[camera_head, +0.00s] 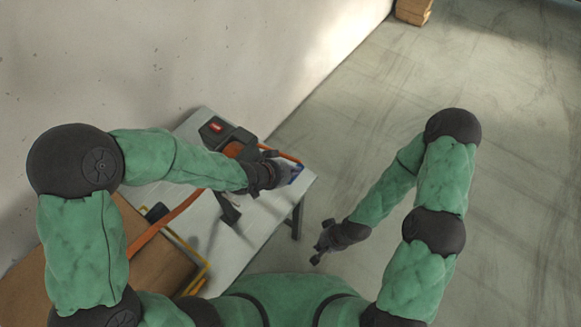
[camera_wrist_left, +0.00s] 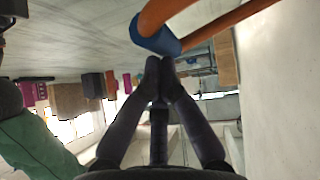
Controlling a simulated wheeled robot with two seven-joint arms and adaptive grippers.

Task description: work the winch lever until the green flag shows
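The winch (camera_head: 217,131) stands on the pale table, a dark housing with a small red patch on top; no green flag shows. An orange lever (camera_head: 288,156) reaches right from it and ends in a blue grip (camera_head: 297,173). In the left wrist view the blue grip (camera_wrist_left: 155,36) joins orange bars above my fingers. My left gripper (camera_wrist_left: 160,64) has its fingertips together just below the blue grip, not around it; whether they touch it I cannot tell. In the head view my left gripper (camera_head: 283,170) partly hides the lever. My right gripper (camera_head: 320,244) hangs off the table's right side, too small to read.
The table (camera_head: 262,215) has a bare strip at its front right. An orange strap (camera_head: 165,219) runs from the winch side to a brown box (camera_head: 150,268) with a yellow frame at lower left. A wall stands behind the table.

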